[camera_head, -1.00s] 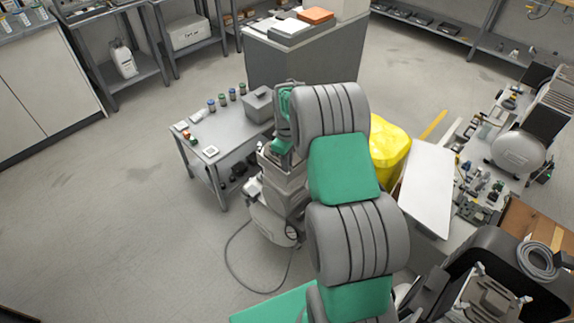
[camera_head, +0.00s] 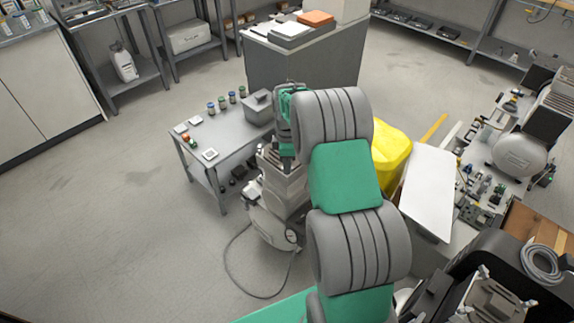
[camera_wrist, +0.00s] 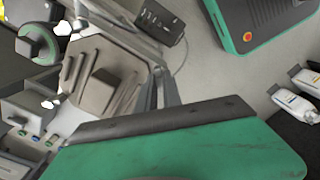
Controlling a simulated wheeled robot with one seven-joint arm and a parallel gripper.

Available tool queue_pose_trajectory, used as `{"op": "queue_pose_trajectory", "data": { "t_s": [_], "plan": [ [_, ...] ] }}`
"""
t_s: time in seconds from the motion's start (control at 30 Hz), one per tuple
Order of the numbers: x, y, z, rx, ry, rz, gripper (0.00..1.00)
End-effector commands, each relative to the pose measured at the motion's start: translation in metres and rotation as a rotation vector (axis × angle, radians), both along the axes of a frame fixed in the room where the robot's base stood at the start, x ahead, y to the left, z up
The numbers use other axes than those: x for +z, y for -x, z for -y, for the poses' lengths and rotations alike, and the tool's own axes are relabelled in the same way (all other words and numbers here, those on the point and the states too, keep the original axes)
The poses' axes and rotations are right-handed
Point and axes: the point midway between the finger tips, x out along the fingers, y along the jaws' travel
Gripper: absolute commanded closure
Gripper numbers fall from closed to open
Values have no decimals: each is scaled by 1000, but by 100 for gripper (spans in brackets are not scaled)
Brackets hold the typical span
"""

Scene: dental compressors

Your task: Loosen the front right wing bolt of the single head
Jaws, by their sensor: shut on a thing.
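The single head (camera_wrist: 100,80) is a beige finned block on the compressor, seen close in the wrist view. In the head view the compressor (camera_head: 272,220) stands on the floor beside the grey table, partly behind my arm. White wing bolts (camera_wrist: 62,28) show at the head's left edge, with another (camera_wrist: 50,103) lower down. My gripper's dark fingers (camera_wrist: 162,88) are closed at the head's right-hand corner. They are shut on the wing bolt there, which they mostly hide. In the head view my gripper (camera_head: 287,158) is over the top of the compressor.
A grey table (camera_head: 225,138) with small jars and a box stands left of the compressor. A hose (camera_head: 240,285) loops on the floor. A yellow bin (camera_head: 390,150) and white board (camera_head: 428,178) stand right of my arm. The left floor is clear.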

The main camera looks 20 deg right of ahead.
Motion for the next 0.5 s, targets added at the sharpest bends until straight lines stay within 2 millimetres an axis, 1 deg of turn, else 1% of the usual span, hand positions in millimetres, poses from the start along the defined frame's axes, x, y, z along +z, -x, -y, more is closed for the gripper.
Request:
{"op": "queue_pose_trajectory", "data": {
  "t_s": [0.3, 0.33, 0.5],
  "plan": [
    [1, 0, 1, -1, 2, 1, 100],
    [1, 0, 1, -1, 2, 1, 89],
    [1, 0, 1, -1, 1, 2, 75]
  ]
}}
